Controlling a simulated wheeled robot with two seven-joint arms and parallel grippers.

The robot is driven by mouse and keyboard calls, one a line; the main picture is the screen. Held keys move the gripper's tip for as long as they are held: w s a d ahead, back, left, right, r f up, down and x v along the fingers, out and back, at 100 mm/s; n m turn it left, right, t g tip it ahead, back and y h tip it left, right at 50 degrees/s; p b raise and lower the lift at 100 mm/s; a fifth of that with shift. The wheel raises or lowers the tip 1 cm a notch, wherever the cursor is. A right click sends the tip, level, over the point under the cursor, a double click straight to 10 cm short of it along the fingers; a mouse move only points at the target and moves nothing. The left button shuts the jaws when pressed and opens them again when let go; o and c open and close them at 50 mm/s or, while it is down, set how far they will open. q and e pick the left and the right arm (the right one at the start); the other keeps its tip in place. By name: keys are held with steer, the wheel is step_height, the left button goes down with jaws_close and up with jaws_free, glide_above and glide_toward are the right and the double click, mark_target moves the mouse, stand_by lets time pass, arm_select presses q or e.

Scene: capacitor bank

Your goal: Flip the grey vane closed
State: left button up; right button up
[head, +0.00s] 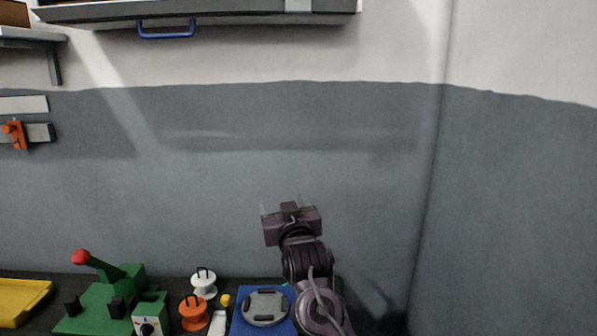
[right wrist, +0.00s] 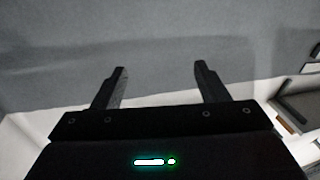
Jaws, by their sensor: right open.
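No part in view is clearly a separate grey vane. A round grey piece (head: 265,307) with black blocks on it sits on a blue base (head: 246,325) at the bottom of the head view, and it may be or carry the vane; I cannot tell whether it is open or closed. My right gripper (head: 283,205) is raised above and behind this blue base, in front of the grey wall. In the right wrist view the right gripper (right wrist: 160,72) has its fingers wide apart with nothing between them. My left gripper is not in view.
A green fixture (head: 95,300) with a red-knobbed lever (head: 82,257) stands left. A cabinet with a blue handle (head: 166,34) hangs above.

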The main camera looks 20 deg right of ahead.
step_height(320, 180, up, 18)
steer(key=m+t+h, duration=0.1)
steer(key=t+h, duration=0.1)
steer(key=t, duration=0.2)
steer(key=m+t+h, duration=0.3)
steer(key=h, duration=0.1)
glide_toward(298, 12)
steer(key=p+x, duration=0.5)
steer(key=x, duration=0.3)
steer(key=shift+r+p, duration=0.15)
steer(key=shift+p, duration=0.2)
steer(key=shift+w+d+r, duration=0.1)
steer(key=shift+w+r, duration=0.05)
steer(key=shift+w, duration=0.15)
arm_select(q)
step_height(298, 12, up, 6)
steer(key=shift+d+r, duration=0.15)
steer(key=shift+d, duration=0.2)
arm_select(e)
steer(key=c, duration=1)
